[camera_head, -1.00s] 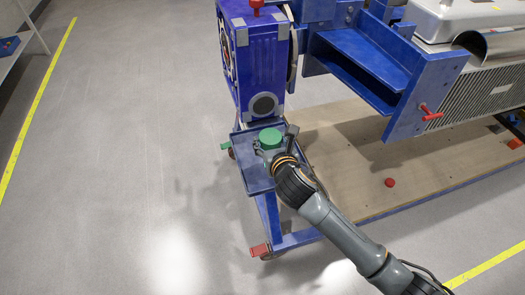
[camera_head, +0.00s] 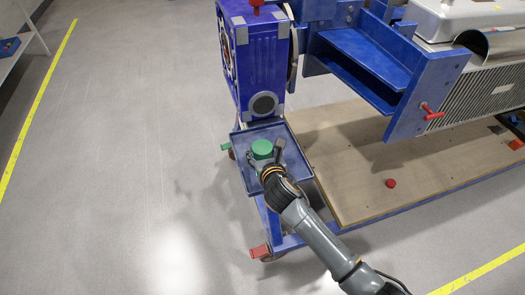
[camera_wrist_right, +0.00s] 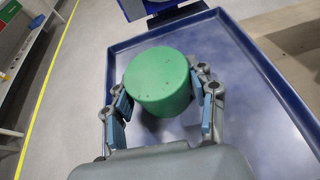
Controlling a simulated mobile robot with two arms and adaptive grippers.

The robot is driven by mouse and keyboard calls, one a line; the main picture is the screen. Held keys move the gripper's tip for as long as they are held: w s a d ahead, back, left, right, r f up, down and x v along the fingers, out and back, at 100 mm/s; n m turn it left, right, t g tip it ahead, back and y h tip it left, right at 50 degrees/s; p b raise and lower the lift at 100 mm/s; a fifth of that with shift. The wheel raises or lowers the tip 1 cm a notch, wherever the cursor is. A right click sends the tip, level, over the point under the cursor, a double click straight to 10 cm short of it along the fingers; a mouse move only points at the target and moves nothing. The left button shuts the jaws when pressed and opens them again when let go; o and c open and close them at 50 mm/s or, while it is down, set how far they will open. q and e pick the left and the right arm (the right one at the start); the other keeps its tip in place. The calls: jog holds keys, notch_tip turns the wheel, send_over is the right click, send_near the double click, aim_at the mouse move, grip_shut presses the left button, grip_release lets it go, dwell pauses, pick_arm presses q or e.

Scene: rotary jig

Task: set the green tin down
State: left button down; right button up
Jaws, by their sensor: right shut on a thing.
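The green tin (camera_head: 262,148) is a short round cylinder with a flat top. It is over the blue tray (camera_head: 298,168) at the foot of the blue jig post. My right gripper (camera_head: 266,158) is shut on the tin. In the right wrist view the tin (camera_wrist_right: 158,80) sits between the two blue-padded fingers (camera_wrist_right: 165,100), upright, with the bare tray (camera_wrist_right: 258,90) around it. Its underside is hidden, so I cannot tell whether it touches the tray. My left gripper is not in view.
The blue jig post (camera_head: 262,60) stands just behind the tray. A raised rim runs round the tray, and its right part is bare. A wooden platform (camera_head: 350,160) with a red knob (camera_head: 390,183) lies to the right. Open grey floor (camera_head: 130,150) is at left.

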jog(key=o, duration=1.3)
jog(key=shift+r, duration=0.15)
jog(key=p+v, duration=0.1)
jog(key=v, duration=1.1)
jog(key=shift+s, duration=0.1)
